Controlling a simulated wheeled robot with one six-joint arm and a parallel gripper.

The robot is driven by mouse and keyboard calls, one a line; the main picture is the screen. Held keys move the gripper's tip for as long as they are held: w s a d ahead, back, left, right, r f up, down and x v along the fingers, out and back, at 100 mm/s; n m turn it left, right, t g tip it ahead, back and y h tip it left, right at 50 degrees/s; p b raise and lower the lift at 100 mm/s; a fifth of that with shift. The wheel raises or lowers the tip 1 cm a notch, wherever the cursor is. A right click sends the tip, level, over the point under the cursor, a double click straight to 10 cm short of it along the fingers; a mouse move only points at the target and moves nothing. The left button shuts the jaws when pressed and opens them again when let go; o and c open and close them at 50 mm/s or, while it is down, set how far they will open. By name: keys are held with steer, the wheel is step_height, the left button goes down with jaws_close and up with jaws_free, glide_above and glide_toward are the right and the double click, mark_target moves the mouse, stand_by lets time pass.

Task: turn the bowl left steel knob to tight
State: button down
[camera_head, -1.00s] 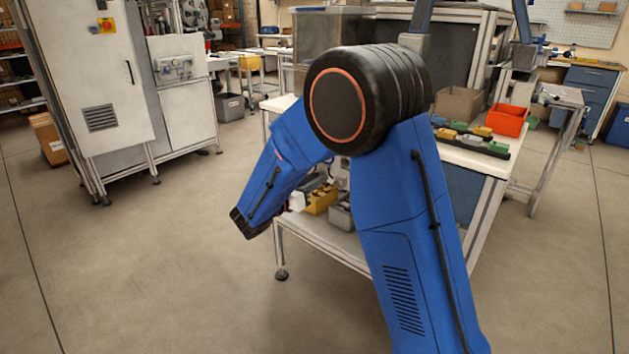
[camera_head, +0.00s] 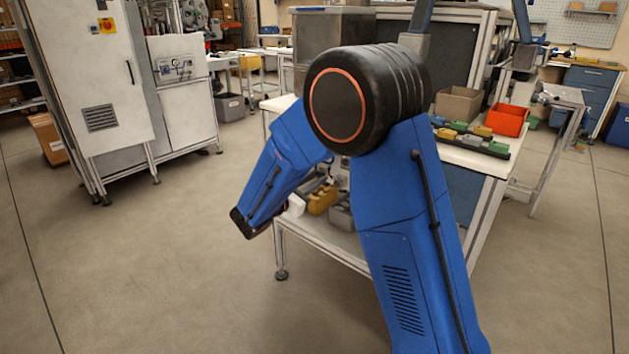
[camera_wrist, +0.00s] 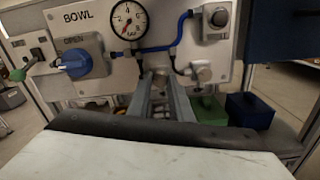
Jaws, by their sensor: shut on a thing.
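In the wrist view, a pale panel (camera_wrist: 118,76) marked BOWL faces me. My gripper (camera_wrist: 161,82) reaches up to its lower middle, below the round gauge (camera_wrist: 129,20). Its two grey fingers are close together and shut on a small steel knob (camera_wrist: 160,74), which they mostly cover. I cannot read the knob's setting. A second steel knob (camera_wrist: 203,74) sits to the right, apart from the fingers. In the head view my gripper is hidden behind my blue arm.
A blue knob (camera_wrist: 76,64) under the word OPEN is left of the fingers, and a round grey button (camera_wrist: 219,18) is at upper right. Blue tubing (camera_wrist: 163,48) runs close above the fingers. Green (camera_wrist: 209,112) and blue (camera_wrist: 250,111) boxes stand at lower right.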

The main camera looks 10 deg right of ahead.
steer(key=m, duration=0.5)
steer(key=shift+m, duration=0.3)
steer(key=m, duration=0.5)
steer(key=shift+m, duration=0.4)
steer(key=c, duration=1.6)
jaws_free()
steer(key=v, duration=1.7)
steer(key=shift+s+a, duration=0.1)
steer(key=shift+a, duration=0.1)
